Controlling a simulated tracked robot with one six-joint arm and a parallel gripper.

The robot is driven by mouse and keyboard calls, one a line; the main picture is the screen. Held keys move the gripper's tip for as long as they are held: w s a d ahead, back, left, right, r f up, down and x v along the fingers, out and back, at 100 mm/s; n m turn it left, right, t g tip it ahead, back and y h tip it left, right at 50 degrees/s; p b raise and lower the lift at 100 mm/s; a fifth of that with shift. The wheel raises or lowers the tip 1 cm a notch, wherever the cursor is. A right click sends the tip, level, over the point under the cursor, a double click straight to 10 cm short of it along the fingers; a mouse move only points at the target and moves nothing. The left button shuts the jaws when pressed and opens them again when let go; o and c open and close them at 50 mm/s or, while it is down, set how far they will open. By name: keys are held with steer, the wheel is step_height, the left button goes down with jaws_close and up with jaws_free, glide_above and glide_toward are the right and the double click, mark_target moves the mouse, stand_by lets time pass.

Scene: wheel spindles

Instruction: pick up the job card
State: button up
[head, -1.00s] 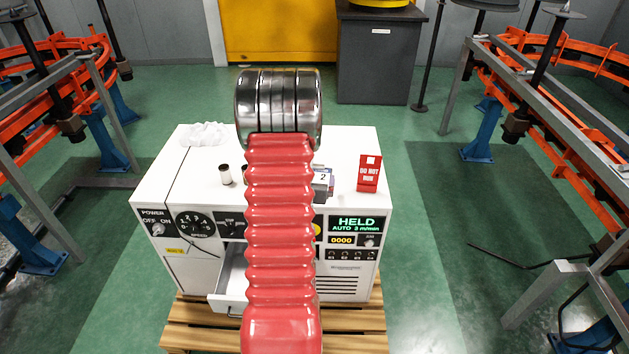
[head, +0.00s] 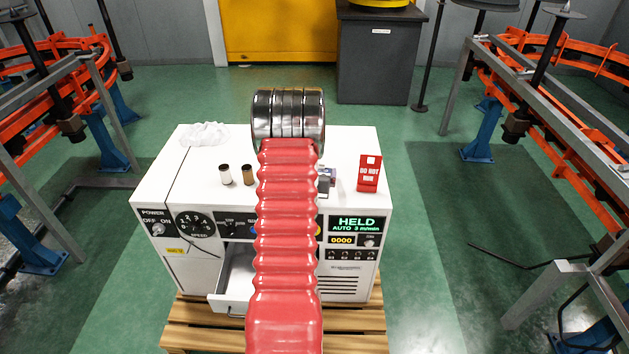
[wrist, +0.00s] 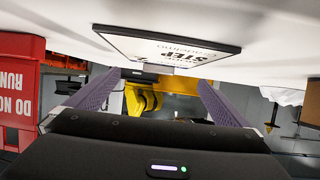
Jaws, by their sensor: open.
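The job card is most likely the flat white plate with a dark edge and printed text reading "STEP" (wrist: 165,47), upside down in the wrist view. A small part of a card and its grey stand (head: 328,180) shows beside my arm on the white cabinet in the head view; the rest is hidden behind the arm. My gripper (wrist: 158,80) is open, with its two purple fingers spread apart and nothing held. The plate appears just beyond the fingertips, in line with the gap; I cannot tell whether it touches them.
A red "DO NOT RUN" sign (head: 369,173) stands right of the card on the white cabinet top (head: 350,145). A drawer (head: 232,284) is open at the cabinet front.

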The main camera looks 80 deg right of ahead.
steer(key=shift+d, duration=0.15)
steer(key=shift+x, duration=2.5)
steer(key=shift+s, duration=0.15)
steer(key=c, duration=0.9)
step_height(320, 180, up, 10)
steer(key=shift+r, duration=0.1)
